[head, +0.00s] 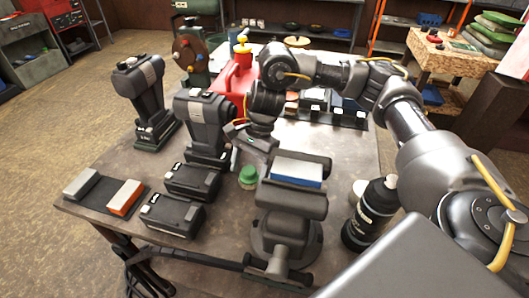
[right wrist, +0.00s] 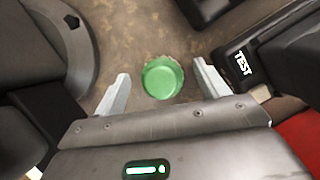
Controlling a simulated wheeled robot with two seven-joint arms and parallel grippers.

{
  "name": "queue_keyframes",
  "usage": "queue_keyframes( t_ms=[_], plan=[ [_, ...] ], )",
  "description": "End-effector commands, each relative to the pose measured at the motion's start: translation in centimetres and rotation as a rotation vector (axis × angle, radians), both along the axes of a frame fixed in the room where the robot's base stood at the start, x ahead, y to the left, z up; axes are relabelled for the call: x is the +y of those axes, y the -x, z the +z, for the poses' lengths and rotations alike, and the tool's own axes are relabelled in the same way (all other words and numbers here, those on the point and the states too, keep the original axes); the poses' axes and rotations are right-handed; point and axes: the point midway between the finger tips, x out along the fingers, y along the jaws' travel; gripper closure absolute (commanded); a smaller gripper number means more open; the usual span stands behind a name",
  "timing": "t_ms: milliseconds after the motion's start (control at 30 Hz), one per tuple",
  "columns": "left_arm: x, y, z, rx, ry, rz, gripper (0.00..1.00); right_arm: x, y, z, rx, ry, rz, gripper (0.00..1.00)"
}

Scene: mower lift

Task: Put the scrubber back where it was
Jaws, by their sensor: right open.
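A small round green piece with a pale fringe, which looks like the scrubber (head: 248,178), stands on the workbench (head: 225,240) between the black battery packs and the vise. It also shows in the right wrist view (right wrist: 162,78), below and between the spread fingers. My right gripper (right wrist: 161,85) is open and empty above it, with a finger on either side. In the head view the right gripper (head: 247,152) hangs just behind the green piece. Whether the fingers touch it cannot be told. My left gripper is not in view.
A grey vise (head: 285,235) holding a blue-and-white block (head: 297,170) stands close on the right. A black bottle (head: 370,212) is beyond it. Black battery packs (head: 172,213) and a tray with orange (head: 125,197) and grey blocks lie left.

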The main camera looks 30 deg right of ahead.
Motion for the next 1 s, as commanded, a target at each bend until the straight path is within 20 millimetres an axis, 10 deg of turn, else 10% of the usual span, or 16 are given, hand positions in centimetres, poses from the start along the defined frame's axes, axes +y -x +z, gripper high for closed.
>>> queue_keyframes(
  t_ms=[500,1000],
  plan=[
    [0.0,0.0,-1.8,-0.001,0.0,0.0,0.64,-9.6,-3.4,1.6,-0.001,0.001,-0.006,0.27],
    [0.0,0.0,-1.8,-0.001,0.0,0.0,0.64,-12.0,-4.2,1.6,0.0,0.0,0.0,0.27]
  ],
)
